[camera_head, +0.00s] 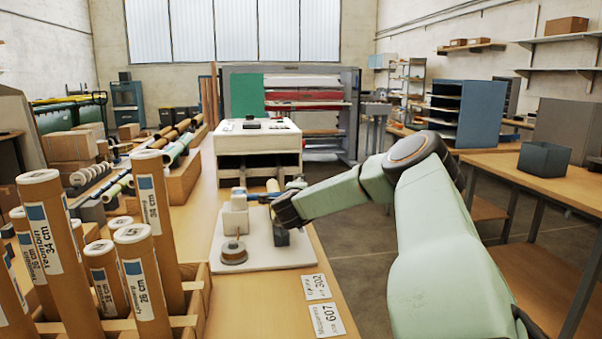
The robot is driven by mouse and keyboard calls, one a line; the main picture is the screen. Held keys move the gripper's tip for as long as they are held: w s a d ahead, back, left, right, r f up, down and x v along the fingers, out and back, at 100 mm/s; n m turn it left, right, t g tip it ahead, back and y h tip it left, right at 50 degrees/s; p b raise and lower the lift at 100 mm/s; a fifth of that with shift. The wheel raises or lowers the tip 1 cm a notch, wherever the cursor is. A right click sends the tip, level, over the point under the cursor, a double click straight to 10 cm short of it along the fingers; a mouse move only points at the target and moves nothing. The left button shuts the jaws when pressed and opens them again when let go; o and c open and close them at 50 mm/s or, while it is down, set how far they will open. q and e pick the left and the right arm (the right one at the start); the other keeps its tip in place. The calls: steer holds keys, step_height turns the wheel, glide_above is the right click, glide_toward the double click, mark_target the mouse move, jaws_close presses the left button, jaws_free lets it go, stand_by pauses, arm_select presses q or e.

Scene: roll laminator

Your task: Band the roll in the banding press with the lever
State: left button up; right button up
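The banding press stands on a pale base plate (262,258) on the wooden bench, with a cream upright block (235,220) at its left. A round brown-and-grey piece (233,252) sits at the front of the plate. A dark block (280,237) stands at its right, partly under my gripper. A cream end (272,185), possibly of a roll, shows just behind. My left gripper is out of view.
Labelled cardboard tubes (150,280) stand in a wooden rack at the front left. Two printed cards (326,318) lie near the bench's right edge. A white box-like machine (257,150) stands behind the press. More rolls (180,145) lie at the back left.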

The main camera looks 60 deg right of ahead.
step_height(320, 180, up, 7)
steer(key=shift+a+r, duration=0.1)
steer(key=shift+s+r, duration=0.1)
steer(key=shift+r, duration=0.65)
steer(key=f+p+v, duration=0.1)
steer(key=p+v, duration=0.8)
steer(key=p, duration=0.4)
steer(key=shift+f, duration=0.15)
stand_by(1.0)
steer(key=shift+a, duration=0.1)
